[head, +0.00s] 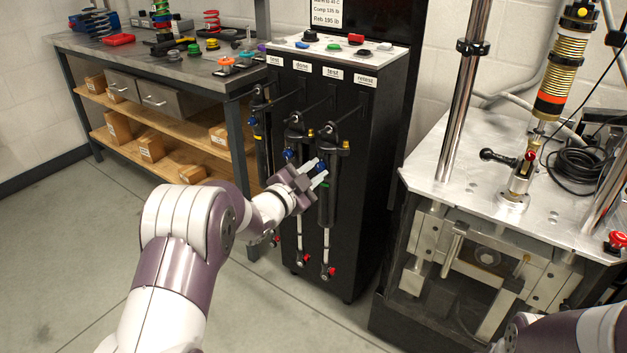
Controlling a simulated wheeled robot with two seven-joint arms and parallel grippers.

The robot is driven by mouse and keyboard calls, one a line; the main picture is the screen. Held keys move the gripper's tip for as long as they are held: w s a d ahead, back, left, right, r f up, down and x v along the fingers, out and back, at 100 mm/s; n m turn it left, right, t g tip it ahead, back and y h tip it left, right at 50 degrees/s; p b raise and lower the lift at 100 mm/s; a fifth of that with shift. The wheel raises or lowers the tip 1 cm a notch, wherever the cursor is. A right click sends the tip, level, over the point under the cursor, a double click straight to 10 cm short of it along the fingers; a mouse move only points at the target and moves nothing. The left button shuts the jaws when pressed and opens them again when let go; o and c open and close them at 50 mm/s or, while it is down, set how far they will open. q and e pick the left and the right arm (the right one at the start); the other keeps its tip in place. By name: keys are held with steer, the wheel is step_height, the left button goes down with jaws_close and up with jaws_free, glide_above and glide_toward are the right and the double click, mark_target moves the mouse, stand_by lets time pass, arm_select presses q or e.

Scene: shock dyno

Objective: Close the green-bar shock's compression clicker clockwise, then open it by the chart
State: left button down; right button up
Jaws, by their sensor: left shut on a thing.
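Three dark shocks hang on the front of a black cabinet. The rightmost shock (326,208) shows a small green mark just below my gripper and a red knob (328,272) at its lower end. My left gripper (317,172) reaches in from the left, its fingers shut on the blue clicker (321,167) on this shock's side. The fingers partly hide the clicker, so its turn cannot be read. The middle shock (299,215) hangs close to the left of it, with its own blue knob. My right gripper is out of view; only part of that arm shows at bottom right.
The left shock (258,135) hangs nearer the workbench (180,62). Labels "test", "done", "test", "retest" run along the cabinet top (385,55). A sign (331,12) above is cut off. A test machine (440,170) with a mounted spring shock (562,70) stands right.

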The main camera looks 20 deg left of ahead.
arm_select(q)
steer(key=shift+m+b, duration=0.95)
steer(key=shift+m, duration=0.35)
steer(key=c, duration=0.9)
jaws_free()
steer(key=shift+s, duration=0.1)
steer(key=p+v, duration=0.2)
steer(key=v, duration=1)
steer(key=shift+s+a, duration=0.1)
steer(key=shift+s, duration=0.15)
